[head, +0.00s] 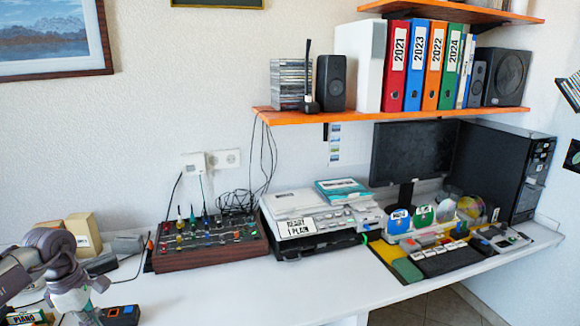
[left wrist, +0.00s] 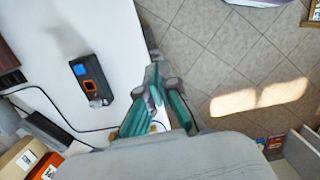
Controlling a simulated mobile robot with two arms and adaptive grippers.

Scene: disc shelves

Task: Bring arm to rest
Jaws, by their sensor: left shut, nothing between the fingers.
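My left arm (head: 62,268) comes in at the lower left of the head view, bent over the left end of the white desk (head: 230,300). In the left wrist view my left gripper (left wrist: 155,66) has its teal fingers closed together with nothing between them. It is over the desk's front edge, with the tiled floor beyond. A small black device with a blue screen and an orange button (left wrist: 92,80) lies on the desk to the left of the fingers, apart from them. My right gripper is not in view.
A mixer (head: 205,242) with cables, a light device stack (head: 318,212) and a keyboard (head: 445,258) stand along the desk. A monitor (head: 412,152) and a black computer tower (head: 505,165) are at the right. An orange shelf (head: 395,118) holds binders above. Boxes (head: 84,232) stand behind my arm.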

